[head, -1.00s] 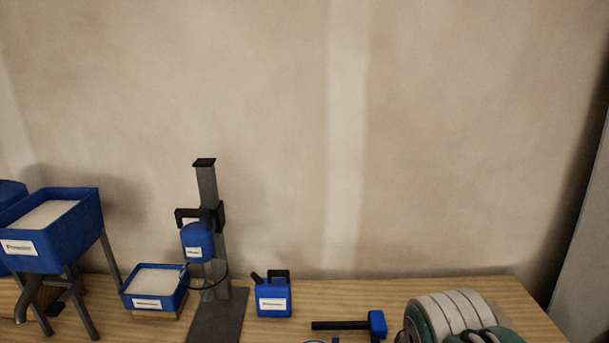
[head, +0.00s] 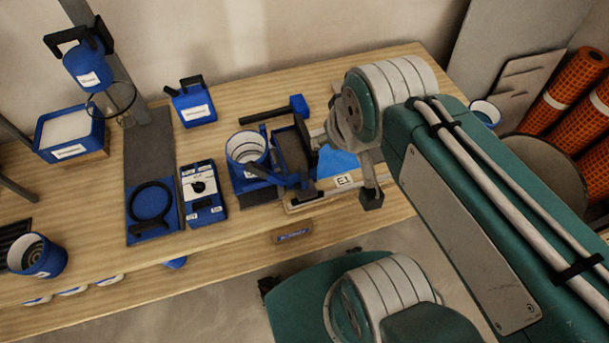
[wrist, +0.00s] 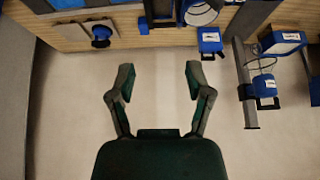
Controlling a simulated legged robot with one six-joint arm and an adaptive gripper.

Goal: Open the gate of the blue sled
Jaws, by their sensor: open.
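A blue and black assembly (head: 250,181), which appears to be the blue sled, stands on the bench in the head view, with a blue cup (head: 247,147) at its top left. A dark upright plate (head: 294,148) is at its right side; I cannot tell whether this is the gate or how it stands. Blue and black parts beside a cup show at the top edge of the wrist view, cut off. My gripper (wrist: 159,75) is open and empty in the wrist view, against the bare wall, apart from everything.
A blue tile area labelled E1 (head: 343,181) lies right of the assembly. A blue meter (head: 202,193), a stand's dark base (head: 150,160), a small blue can (head: 193,104) and a blue-headed mallet (head: 299,105) are nearby. Orange rolls (head: 565,95) stand at right.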

